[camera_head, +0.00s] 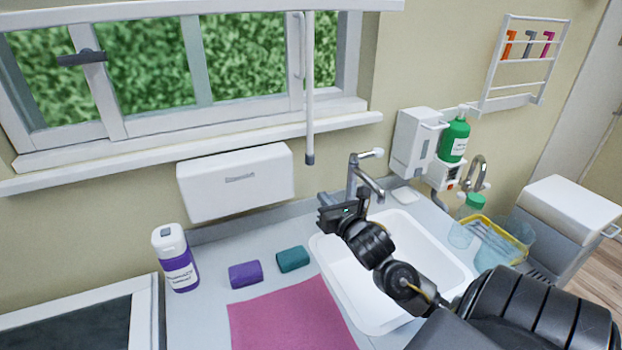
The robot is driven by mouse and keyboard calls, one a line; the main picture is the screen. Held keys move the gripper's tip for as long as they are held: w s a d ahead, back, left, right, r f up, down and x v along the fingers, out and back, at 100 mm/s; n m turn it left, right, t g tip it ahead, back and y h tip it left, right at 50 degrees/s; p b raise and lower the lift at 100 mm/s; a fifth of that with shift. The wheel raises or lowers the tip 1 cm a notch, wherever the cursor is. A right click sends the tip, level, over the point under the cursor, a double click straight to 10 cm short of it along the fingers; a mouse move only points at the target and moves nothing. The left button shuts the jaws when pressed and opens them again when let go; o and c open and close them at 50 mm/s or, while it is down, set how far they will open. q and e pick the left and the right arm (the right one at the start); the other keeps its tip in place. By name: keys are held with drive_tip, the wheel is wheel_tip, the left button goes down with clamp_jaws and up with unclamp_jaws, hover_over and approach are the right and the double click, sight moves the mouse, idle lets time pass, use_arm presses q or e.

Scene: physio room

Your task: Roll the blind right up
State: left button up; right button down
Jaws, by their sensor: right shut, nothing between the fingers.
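A white horizontal bar (170,9) crosses the top of the window; whether it is the blind's casing or its lower edge I cannot tell. No blind cloth shows over the glass. A slim white wand (309,85) with a grey end hangs in front of the window's right part, its tip just below the sill. My right gripper (342,208) is shut and empty, over the sink's back-left corner, below and a little right of the wand's tip and apart from it in the picture. My left gripper is out of view.
A tap (366,178) stands right behind my right gripper at the white sink (348,290). A white dispenser box (237,182) is on the wall below the sill (200,152).

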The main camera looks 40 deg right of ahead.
drive_tip(key=w+d+r+p, duration=0.2)
drive_tip(key=w+r+p, duration=0.1)
drive_tip(key=w+p, duration=0.3)
drive_tip(key=x, duration=0.2)
drive_tip(key=shift+w+r, duration=0.15)
drive_tip(key=shift+w, duration=0.15)
drive_tip(key=shift+d, duration=0.15)
